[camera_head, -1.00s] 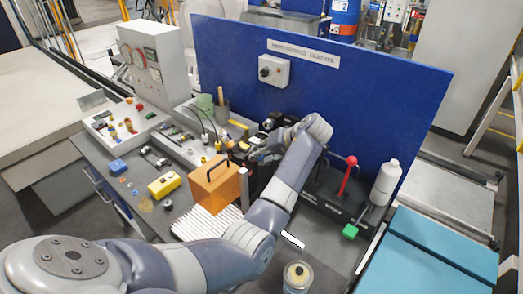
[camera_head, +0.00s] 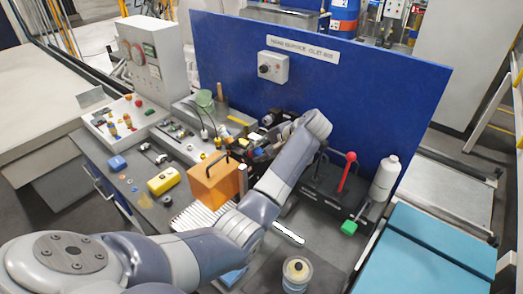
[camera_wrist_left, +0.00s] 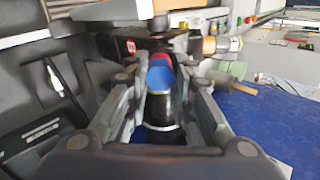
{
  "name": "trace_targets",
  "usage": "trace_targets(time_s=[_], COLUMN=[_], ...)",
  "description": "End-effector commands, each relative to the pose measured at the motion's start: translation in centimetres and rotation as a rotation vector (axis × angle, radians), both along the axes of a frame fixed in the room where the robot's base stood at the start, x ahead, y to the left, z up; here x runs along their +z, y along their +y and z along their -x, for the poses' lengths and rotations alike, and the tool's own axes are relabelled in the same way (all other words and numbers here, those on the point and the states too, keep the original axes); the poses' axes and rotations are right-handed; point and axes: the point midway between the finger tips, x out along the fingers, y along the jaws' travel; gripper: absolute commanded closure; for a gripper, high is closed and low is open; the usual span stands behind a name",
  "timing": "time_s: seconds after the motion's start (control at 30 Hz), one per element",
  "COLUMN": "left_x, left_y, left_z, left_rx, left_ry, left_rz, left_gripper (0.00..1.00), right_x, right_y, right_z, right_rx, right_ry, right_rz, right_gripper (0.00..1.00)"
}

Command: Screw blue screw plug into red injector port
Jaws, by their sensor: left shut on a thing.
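My left gripper (camera_head: 254,149) is at the back of the bench, behind the orange box, and its fingertips are hard to make out in the head view. In the left wrist view the gripper (camera_wrist_left: 158,88) is shut on the blue screw plug (camera_wrist_left: 158,79), a short blue cylinder between the fingers. The red injector port (camera_wrist_left: 161,59) shows just beyond the plug, in line with it. I cannot tell whether plug and port touch. The fingers hide the plug's sides. My right gripper is not in view.
An orange box (camera_head: 213,184) with a handle stands close in front of the gripper. A blue panel (camera_head: 340,95) rises behind. A red-knobbed lever (camera_head: 348,167) and a white bottle (camera_head: 385,177) stand to the right. A yellow box (camera_head: 163,181) lies at the left.

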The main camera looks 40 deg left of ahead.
Motion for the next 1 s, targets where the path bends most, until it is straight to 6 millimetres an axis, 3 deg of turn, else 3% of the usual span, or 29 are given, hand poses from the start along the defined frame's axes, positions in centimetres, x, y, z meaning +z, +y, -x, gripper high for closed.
trace_targets(time_s=[0.6, 1.0], left_x=[-0.41, -0.65], left_y=[0.04, -0.12], left_z=[0.27, 0.36], left_rx=[-0.605, -0.656], left_ry=[0.617, 0.667], left_rz=[-0.048, -0.043], left_gripper=[1.0, 1.0], right_x=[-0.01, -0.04], right_y=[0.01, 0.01], right_z=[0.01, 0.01], right_rx=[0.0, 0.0], right_ry=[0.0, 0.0], right_rz=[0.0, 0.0], right_gripper=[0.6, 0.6])
